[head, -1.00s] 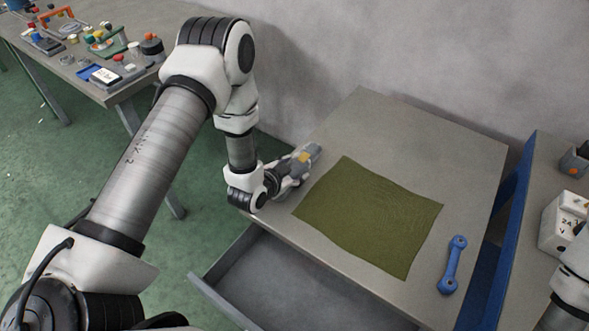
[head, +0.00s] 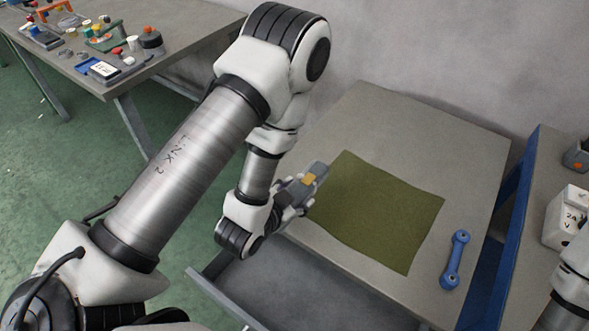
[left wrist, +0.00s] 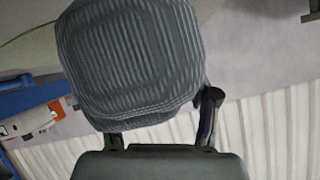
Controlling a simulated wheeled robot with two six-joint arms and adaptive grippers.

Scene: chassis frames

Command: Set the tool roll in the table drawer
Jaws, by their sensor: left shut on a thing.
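The tool roll (head: 318,170) is a grey bundle with a yellow patch. My left gripper (head: 300,190) is shut on it, over the left edge of the table near the mat. In the left wrist view the tool roll (left wrist: 130,55) fills the upper middle as a ribbed dark grey bundle between the fingers. The table drawer (head: 290,285) is pulled open below the near side of the table (head: 370,115). Its visible floor looks bare; part of it is cut off by the frame's bottom. My right gripper is out of view.
A blue panel (head: 515,215) and a side bench with a white box (head: 568,218) stand at right. A cluttered bench (head: 180,50) is at back left.

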